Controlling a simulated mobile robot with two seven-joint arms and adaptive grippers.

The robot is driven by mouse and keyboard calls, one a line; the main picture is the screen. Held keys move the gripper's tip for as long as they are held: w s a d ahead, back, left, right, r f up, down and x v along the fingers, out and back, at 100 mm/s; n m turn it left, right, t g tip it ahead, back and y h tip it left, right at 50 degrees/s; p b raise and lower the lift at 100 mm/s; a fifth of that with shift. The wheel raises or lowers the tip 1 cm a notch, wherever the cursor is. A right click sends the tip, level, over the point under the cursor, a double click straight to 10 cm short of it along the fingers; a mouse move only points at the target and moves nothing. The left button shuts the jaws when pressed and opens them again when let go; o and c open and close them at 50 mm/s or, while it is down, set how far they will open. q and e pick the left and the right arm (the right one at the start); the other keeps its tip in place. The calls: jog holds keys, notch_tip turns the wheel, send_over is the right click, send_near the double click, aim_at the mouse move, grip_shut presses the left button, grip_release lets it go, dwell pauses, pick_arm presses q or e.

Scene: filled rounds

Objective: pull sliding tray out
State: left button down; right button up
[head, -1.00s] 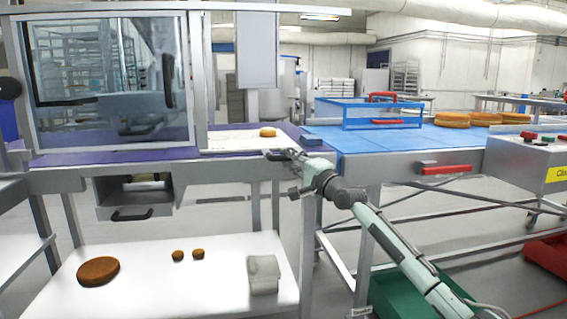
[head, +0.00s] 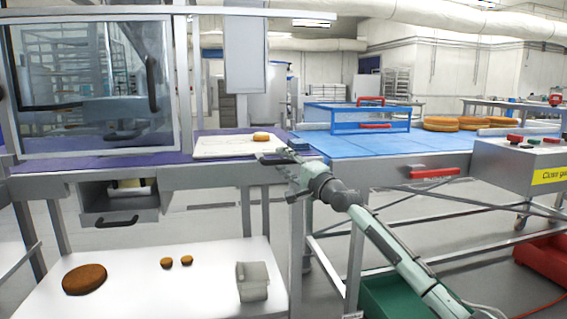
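A flat white tray (head: 222,148) lies on the purple work surface, just right of the glass-fronted machine. A small round cake (head: 261,137) sits on it. My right gripper (head: 270,156) is at the tray's front right edge, its arm coming in from the lower right. The fingers are small and dark, and I cannot tell whether they are closed on the edge. My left gripper is not in view.
The glass-fronted machine (head: 95,85) stands at left, with a black-handled drawer (head: 120,205) below. A blue-topped table (head: 345,146) carries a blue wire frame (head: 360,118). A control box (head: 520,160) is at right.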

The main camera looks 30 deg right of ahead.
jog(key=shift+s+a, duration=0.1)
jog(key=shift+s+f, duration=0.2)
jog(key=shift+s, duration=0.15)
jog(key=v, duration=1.1)
jog(key=shift+r, duration=0.15)
